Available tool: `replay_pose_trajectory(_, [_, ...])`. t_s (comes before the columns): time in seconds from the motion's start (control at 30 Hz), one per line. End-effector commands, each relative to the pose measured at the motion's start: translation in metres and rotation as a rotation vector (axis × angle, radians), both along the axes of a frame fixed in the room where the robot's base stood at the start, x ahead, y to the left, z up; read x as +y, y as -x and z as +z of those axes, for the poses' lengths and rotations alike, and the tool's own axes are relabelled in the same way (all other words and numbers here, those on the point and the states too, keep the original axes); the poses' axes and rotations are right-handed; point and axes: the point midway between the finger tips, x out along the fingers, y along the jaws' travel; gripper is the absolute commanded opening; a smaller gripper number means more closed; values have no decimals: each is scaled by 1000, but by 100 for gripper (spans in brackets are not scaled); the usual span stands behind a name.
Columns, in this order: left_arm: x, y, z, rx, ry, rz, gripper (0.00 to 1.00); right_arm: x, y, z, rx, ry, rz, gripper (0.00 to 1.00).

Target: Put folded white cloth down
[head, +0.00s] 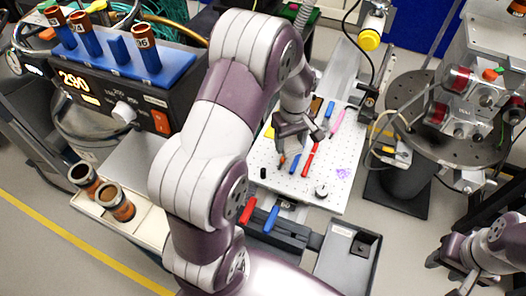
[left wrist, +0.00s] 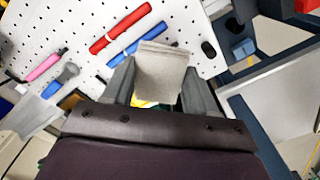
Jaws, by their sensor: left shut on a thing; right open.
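The folded white cloth (left wrist: 160,72), greyish white in the left wrist view, sits between the fingers of my left gripper (left wrist: 157,84). The gripper is shut on it, over a white perforated board (left wrist: 70,20). In the head view my left gripper (head: 291,146) is above the middle of the same board (head: 275,190); I cannot make out the cloth there. Whether the cloth touches the board is unclear. My right gripper (head: 462,272) is open and empty at the lower right, away from the board.
A red pen-like item (head: 311,157), a blue one (head: 294,163) and a pink one (head: 337,121) lie on the board. A small black cylinder (head: 263,173) and a round knob (head: 321,191) also stand there. A grey tray (head: 335,262) is in front; the board's front part looks clear.

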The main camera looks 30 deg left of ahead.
Motion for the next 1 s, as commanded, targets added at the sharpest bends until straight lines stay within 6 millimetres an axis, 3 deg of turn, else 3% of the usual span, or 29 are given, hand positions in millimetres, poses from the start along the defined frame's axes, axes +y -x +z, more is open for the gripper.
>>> replay_pose_trajectory(0.1, [37,5,-19,4,1,6,29,0,0,8,0,0,0,43])
replay_pose_trajectory(0.3, [75,9,-44,1,1,0,29,0,0,13,0,0,0,43])
replay_pose_trajectory(0.6, [80,10,-86,1,1,-4,29,0,0,19,0,0,0,43])
replay_pose_trajectory(0.97, [80,9,-93,-1,0,-4,29,0,0,16,0,0,0,43])
replay_pose_trajectory(1.0, [80,9,-93,-1,1,-4,60,0,0,16,0,0,0,43])
